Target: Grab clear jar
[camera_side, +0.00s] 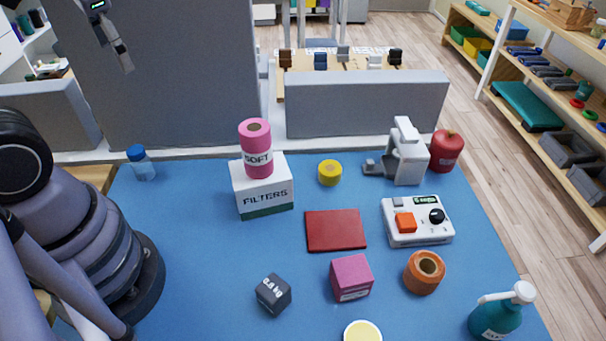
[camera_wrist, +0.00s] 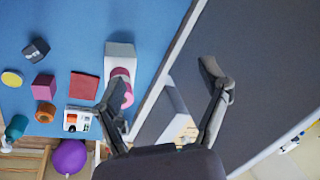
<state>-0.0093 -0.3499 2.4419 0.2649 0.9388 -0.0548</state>
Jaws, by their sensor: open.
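The clear jar (camera_side: 142,165) is a small see-through container with a blue cap. It stands upright at the far left of the blue table in the side view, near the back edge. I cannot make it out in the wrist view. My gripper (camera_wrist: 162,78) is open in the wrist view, its two dark fingers spread wide with nothing between them. Below it show the table edge and the grey panel. Its left finger overlaps the pink roll in the picture. The jar is apart from my gripper.
A white filters box (camera_side: 264,194) with a pink roll (camera_side: 256,148) on top stands right of the jar. A tall grey panel (camera_side: 160,75) rises behind the table. A red pad (camera_side: 336,230), a pink cube (camera_side: 351,277) and a dark cube (camera_side: 273,293) lie further forward.

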